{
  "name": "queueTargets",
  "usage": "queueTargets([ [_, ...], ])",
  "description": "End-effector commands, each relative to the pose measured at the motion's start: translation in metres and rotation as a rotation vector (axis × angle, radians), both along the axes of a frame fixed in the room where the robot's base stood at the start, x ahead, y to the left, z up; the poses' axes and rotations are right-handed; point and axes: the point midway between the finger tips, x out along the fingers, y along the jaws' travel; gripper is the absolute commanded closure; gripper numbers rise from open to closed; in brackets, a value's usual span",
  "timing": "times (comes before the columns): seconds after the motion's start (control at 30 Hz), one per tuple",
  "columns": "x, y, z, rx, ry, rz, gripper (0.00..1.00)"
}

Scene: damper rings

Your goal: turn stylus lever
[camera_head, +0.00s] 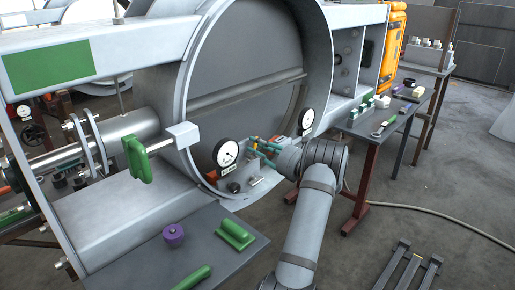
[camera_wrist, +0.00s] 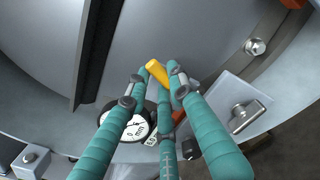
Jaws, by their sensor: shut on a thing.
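A short yellow rod (camera_wrist: 158,72), which I take to be the stylus lever, shows in the wrist view between my fingertips, with its rounded end pointing up and left. My gripper (camera_wrist: 160,82) has teal fingers closed around it, and they hide its lower part and its mount. In the head view my gripper (camera_head: 262,146) is at the lower inside of the large grey ring (camera_head: 178,95), between two dials. The lever cannot be made out clearly there.
A white-faced dial (camera_head: 225,152) is left of my gripper; a dial (camera_wrist: 137,125) also shows behind my left finger in the wrist view. Another dial (camera_head: 307,118) is to the right.

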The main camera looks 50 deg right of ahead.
Motion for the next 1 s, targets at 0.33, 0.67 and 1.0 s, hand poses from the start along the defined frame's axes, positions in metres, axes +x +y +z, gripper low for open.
queueTargets([
  [0.33, 0.001, 0.008, -0.003, -0.352, 0.036, -0.002, 1.00],
  [0.67, 0.001, 0.010, 0.000, -0.378, 0.042, 0.001, 1.00],
  [1.0, 0.001, 0.009, 0.000, -0.373, 0.040, -0.001, 0.59],
])
